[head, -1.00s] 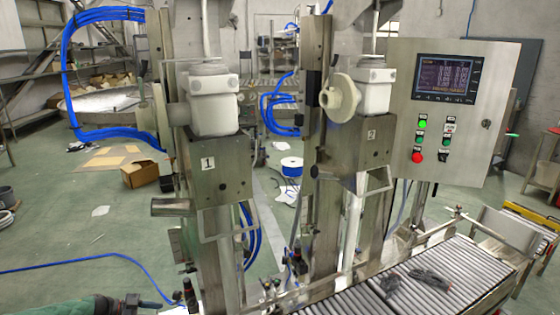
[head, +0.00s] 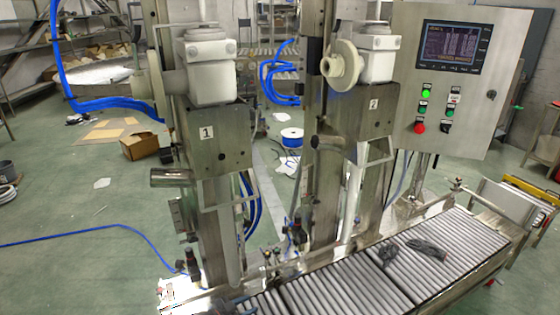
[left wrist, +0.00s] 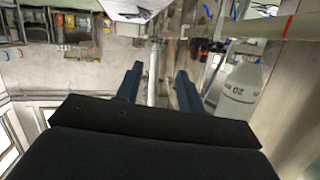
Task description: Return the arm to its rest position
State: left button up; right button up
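My left gripper (left wrist: 158,75) shows in the left wrist view. Its two dark blue fingers stand apart, and nothing is held between them. Behind the gap runs a pale upright pipe. No gripper can be made out in the head view, and my right gripper shows in neither view.
Filling station 1 (head: 222,140) and station 2 (head: 375,128) stand ahead, with the control panel (head: 448,90) at right. A roller conveyor (head: 440,245) with black cables (head: 428,248) runs in front. A box (head: 140,146) and a blue hose (head: 90,232) lie on the floor at left.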

pick_arm(q)
jog(key=s+d+r+n+t+y, duration=0.1)
jog(key=s+d+r+n+y, duration=0.2)
jog(key=s+d+n+y, duration=0.5)
jog(key=s+a+r+g, duration=0.1)
jog(key=s+a+g, duration=0.2)
jog(key=s, duration=0.7)
jog(key=s+a+r+n+g+y, duration=0.1)
jog(key=s+a+g, duration=0.2)
jog(key=s, duration=0.8)
jog(key=s+a+r+g+y, duration=0.1)
jog(key=s+a+g, duration=0.2)
jog(key=s+a, duration=0.3)
jog(key=s, duration=0.4)
jog(key=shift+s+a+r, duration=0.15)
jog(key=shift+s+r, duration=0.1)
jog(key=shift+s, duration=0.05)
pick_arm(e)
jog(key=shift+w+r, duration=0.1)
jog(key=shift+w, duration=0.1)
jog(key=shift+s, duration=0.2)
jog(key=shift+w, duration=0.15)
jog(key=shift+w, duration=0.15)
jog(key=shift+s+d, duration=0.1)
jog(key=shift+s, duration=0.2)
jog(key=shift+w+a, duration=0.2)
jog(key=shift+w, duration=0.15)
